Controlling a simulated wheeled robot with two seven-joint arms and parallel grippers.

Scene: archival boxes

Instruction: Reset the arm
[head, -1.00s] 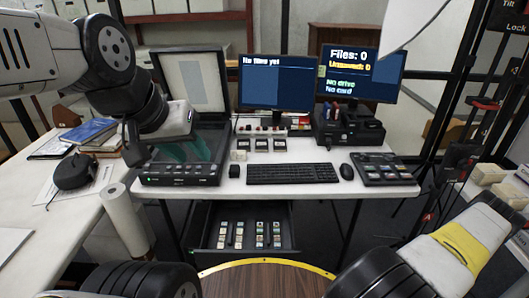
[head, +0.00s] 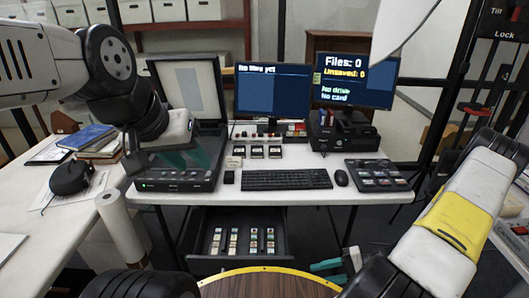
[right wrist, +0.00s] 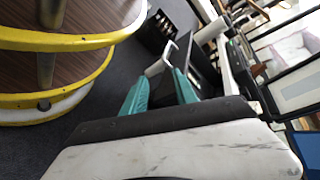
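My left arm reaches in from the left in the head view. Its gripper (head: 186,157) has teal fingers apart over the bed of the open flatbed scanner (head: 174,182); nothing shows between them. My right arm comes in from the right edge. Its gripper (head: 328,271) is low, in front of the desk and right of the open drawer, partly hidden by my own arm. In the right wrist view the two teal fingers of the right gripper (right wrist: 163,88) stand apart, with no held object visible.
The desk (head: 300,190) carries a keyboard (head: 287,180), a mouse (head: 341,178), a button panel (head: 376,173) and two monitors. The open drawer (head: 203,265) holds several small items. A paper roll (head: 118,222) stands left. A round wooden top (head: 268,290) is in front.

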